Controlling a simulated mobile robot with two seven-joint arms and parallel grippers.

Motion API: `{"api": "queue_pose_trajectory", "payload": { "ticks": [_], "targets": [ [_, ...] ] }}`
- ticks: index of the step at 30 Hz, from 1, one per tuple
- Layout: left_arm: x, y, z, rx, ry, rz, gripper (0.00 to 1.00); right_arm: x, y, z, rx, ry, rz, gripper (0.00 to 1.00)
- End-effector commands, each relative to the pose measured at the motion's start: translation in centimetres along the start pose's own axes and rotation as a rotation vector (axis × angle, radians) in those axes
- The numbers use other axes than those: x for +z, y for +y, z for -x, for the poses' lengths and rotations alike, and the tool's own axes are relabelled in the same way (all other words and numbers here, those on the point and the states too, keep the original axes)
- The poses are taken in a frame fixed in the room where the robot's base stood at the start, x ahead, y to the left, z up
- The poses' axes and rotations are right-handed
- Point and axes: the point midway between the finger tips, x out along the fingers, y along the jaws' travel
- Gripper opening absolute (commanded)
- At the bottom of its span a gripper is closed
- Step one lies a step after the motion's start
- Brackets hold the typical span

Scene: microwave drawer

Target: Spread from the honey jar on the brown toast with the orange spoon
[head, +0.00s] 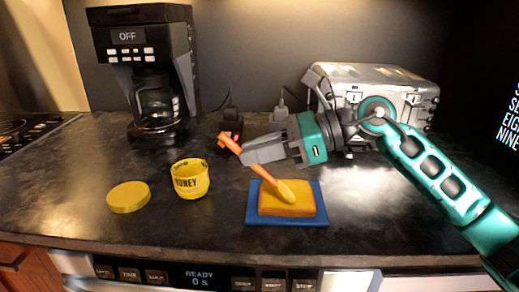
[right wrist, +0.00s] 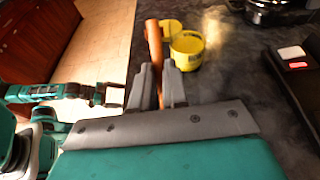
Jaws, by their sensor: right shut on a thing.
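My right gripper (head: 246,154) is shut on the orange spoon (head: 262,172), above the toast. The spoon slants down to the right, and its yellowish bowl end is at the top of the toast (head: 305,205); I cannot tell whether they touch. The golden-brown toast lies on a blue board (head: 252,213). The yellow honey jar (head: 190,183) stands open and upright to the left. Its yellow lid (head: 128,197) lies flat on the counter. In the right wrist view the spoon handle (right wrist: 153,45) rises between the fingers. My left gripper (right wrist: 115,95) shows small there, its jaw state unclear.
A black coffee maker (head: 150,75) stands at the back left, and a metal toaster (head: 385,82) stands behind my right arm. A small dark object (head: 231,122) and cords are near the wall. A stovetop (head: 28,120) is at far left. The counter's front edge is close below the board.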

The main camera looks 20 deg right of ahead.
Motion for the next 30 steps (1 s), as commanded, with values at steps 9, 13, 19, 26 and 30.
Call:
{"api": "queue_pose_trajectory", "payload": {
  "ticks": [9, 13, 19, 26, 30],
  "targets": [
    [-0.5, 0.0, 0.3, 0.000, 0.000, 0.000, 1.00, 0.6, 0.0, -1.3, 0.002, -0.001, -0.001, 0.00],
    [-0.6, 0.0, 0.4, 0.000, 0.000, 0.000, 1.00, 0.9, 0.0, -1.8, 0.002, -0.001, -0.001, 0.00],
    [-0.8, 0.0, 0.6, 0.000, 0.000, 0.000, 1.00, 1.1, 0.0, -2.5, 0.001, -0.001, 0.000, 0.00],
    [-0.8, 0.0, 0.5, 0.000, 0.000, 0.000, 1.00, 1.1, 0.0, -2.5, 0.000, -0.001, 0.000, 0.00],
    [-0.7, 0.0, 0.5, 0.000, 0.000, 0.000, 1.00, 0.9, 0.0, -2.4, 0.000, 0.000, 0.000, 0.00]
  ]
}}
